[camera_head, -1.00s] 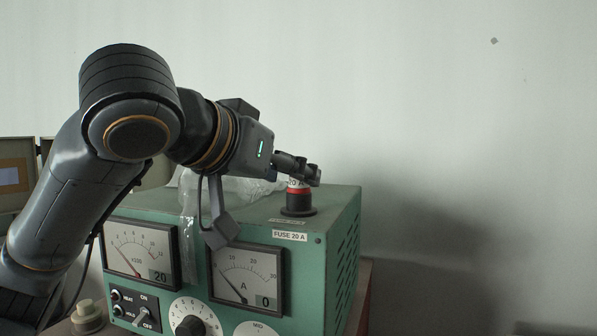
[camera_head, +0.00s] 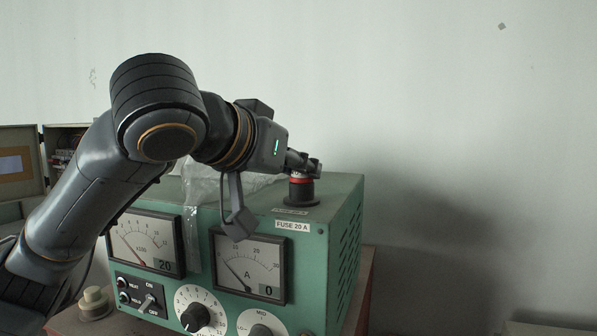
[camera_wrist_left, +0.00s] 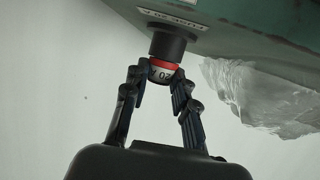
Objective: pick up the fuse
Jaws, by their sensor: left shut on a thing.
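The fuse (camera_head: 301,180) is a small upright cylinder with a red band and a white printed part. It stands in a black round holder (camera_head: 301,194) on top of the green instrument box, near its right end. My left gripper (camera_head: 309,167) is at the fuse's upper part and hides most of the white section. In the left wrist view, the fuse (camera_wrist_left: 162,67) shows between the fingers of my left gripper (camera_wrist_left: 158,79), which are shut on its white part. The red band still meets the black holder (camera_wrist_left: 168,43). My right gripper is in neither view.
The green box (camera_head: 340,225) has meters, knobs and a FUSE 20 A label (camera_head: 293,225). Clear plastic wrap (camera_head: 203,185) lies over its top, left of the fuse. An open case (camera_head: 22,165) stands at far left. Above the box is plain wall.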

